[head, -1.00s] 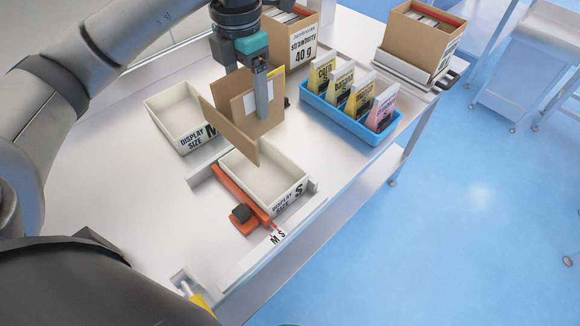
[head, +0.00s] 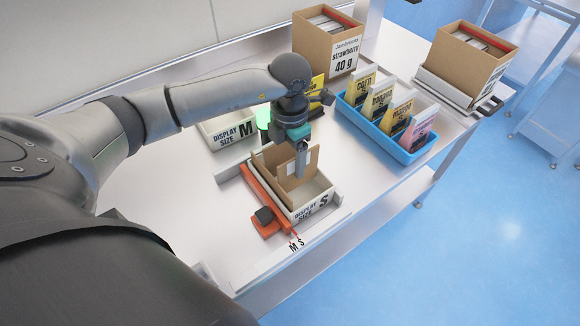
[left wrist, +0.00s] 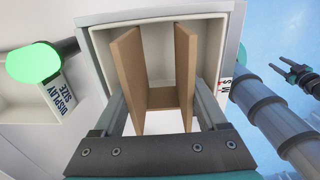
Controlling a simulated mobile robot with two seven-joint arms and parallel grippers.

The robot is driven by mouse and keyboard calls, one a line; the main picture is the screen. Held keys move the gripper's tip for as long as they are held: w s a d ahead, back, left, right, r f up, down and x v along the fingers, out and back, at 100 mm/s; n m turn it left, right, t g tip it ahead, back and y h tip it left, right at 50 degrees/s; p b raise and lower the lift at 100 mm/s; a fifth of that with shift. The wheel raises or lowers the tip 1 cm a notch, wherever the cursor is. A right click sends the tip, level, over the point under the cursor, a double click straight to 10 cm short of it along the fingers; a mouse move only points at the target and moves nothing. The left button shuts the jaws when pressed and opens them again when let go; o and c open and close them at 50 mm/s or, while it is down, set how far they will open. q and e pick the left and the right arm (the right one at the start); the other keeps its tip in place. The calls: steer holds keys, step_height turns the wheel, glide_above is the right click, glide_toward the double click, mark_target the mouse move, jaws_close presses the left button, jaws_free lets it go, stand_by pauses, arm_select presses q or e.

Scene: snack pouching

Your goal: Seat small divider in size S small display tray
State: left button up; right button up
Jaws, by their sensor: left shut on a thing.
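The small divider (head: 298,182) is brown cardboard, with two upright panels joined by a cross panel. My left gripper (head: 302,172) is shut on it from above, and its two fingers straddle the divider (left wrist: 164,98) in the left wrist view. The white size S display tray (head: 318,204) is directly beneath, and its rim (left wrist: 160,22) surrounds the panels in the left wrist view. The divider's lower part appears inside the tray walls. I cannot tell whether it touches the tray floor. A dark pronged end (left wrist: 297,74), apparently my right gripper, shows small at the right.
An orange fixture (head: 268,212) lines the tray's left side. The size M tray (head: 234,133) and a lit green lamp (head: 263,117) stand behind. A blue tray (head: 388,140) of pouches is at right. The strawberry box (head: 345,58) is at the back.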

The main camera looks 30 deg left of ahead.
arm_select(q)
step_height(320, 180, down, 4)
steer(key=shift+r, duration=0.1)
steer(key=o, duration=1.3)
step_height(320, 180, up, 12)
steer(key=shift+r, duration=0.1)
